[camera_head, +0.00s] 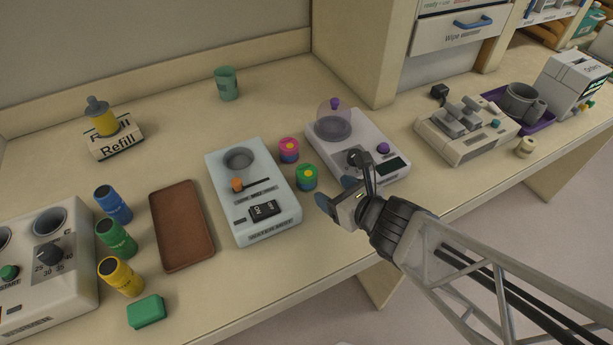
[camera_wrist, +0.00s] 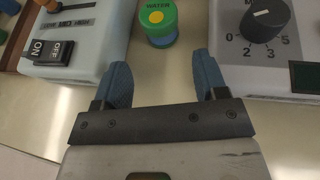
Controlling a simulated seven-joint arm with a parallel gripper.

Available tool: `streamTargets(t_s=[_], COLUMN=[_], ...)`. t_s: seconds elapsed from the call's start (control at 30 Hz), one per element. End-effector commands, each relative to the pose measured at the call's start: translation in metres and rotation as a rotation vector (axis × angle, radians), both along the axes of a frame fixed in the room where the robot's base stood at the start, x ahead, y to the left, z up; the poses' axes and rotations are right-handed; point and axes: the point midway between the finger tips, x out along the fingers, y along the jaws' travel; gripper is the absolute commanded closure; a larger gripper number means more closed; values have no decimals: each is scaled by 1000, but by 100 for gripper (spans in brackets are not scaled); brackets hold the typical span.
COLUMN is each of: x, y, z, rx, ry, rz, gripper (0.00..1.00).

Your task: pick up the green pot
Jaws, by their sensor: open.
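The small round green pot (camera_head: 307,177) has a green top with a yellow centre and a blue band lower down. It stands on the counter between two white devices, just in front of a pink-topped pot. In the wrist view the green pot (camera_wrist: 157,24) shows the word "WATER" on its top. My gripper (camera_head: 336,193) is open and empty, close to the right and front of the pot. In the wrist view my gripper's blue fingertips (camera_wrist: 161,75) are apart, with the pot ahead, roughly in line with the gap and not between them.
The pink-topped pot (camera_head: 289,149) is close behind. A white switch device (camera_head: 253,191) stands to the left, and a white dial device with a dome (camera_head: 366,150) to the right. A brown tray (camera_head: 182,226), several bottles and a green cup (camera_head: 226,84) are further off.

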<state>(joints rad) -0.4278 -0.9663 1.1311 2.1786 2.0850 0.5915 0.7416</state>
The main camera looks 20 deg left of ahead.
Motion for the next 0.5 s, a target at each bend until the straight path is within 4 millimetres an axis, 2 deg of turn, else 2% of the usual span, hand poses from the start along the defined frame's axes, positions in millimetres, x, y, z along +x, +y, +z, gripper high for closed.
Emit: streamTargets(t_s=[0.5], x=[28], y=[43], z=[-21], rx=[1], ry=[-1], rz=[1], gripper=[34])
